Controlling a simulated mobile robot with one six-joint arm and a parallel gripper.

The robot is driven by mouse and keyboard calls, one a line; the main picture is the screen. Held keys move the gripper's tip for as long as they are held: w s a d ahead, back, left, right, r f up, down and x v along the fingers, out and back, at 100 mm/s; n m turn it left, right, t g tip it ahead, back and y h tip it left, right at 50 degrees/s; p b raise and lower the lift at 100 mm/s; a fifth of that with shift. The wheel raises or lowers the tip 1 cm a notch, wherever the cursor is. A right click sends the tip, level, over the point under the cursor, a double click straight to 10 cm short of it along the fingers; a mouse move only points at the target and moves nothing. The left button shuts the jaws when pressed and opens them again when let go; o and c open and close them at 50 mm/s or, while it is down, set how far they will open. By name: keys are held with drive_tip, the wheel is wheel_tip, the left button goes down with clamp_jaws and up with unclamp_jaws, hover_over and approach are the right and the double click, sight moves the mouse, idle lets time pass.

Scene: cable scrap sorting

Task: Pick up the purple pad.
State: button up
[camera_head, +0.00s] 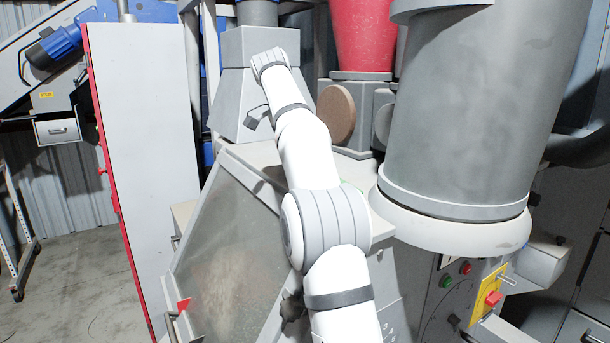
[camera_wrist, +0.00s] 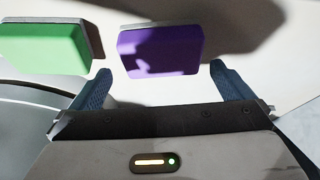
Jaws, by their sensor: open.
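The purple pad (camera_wrist: 160,52) shows in the upper middle of the wrist view, a block with a dark grey edge and a shadow across part of its face. My gripper (camera_wrist: 160,74) is open, with one blue finger towards each side of the pad's near edge. The fingertips appear close to the pad, but I cannot tell whether they touch it. Nothing is held. In the head view, I cannot make out the purple pad or the fingers; my white arm reaches up over the machine.
A green pad (camera_wrist: 42,46) lies left of the purple one, beside the left finger. In the head view, a large grey cylinder (camera_head: 470,110) stands right of my arm, a red hopper (camera_head: 363,35) behind, and a tall white panel (camera_head: 145,150) on the left.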

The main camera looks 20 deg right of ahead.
drive_tip(key=shift+a+x, duration=0.1)
drive_tip(key=shift+x, duration=1)
drive_tip(key=shift+a+x, duration=0.15)
drive_tip(key=shift+x, duration=1)
drive_tip(key=shift+f, duration=0.1)
drive_tip(key=shift+w, duration=0.1)
drive_tip(key=c, duration=0.9)
drive_tip(key=shift+r, duration=0.2)
drive_tip(key=shift+r, duration=1.55)
drive_tip(key=s+a+b, duration=0.1)
drive_tip(key=a, duration=0.4)
drive_tip(key=s+a+b, duration=0.1)
drive_tip(key=s+a, duration=0.1)
drive_tip(key=a, duration=0.4)
drive_tip(key=s+a+b, duration=0.1)
drive_tip(key=s+a, duration=0.1)
drive_tip(key=a, duration=0.4)
drive_tip(key=shift+s+a+b, duration=0.15)
drive_tip(key=shift+b, duration=0.25)
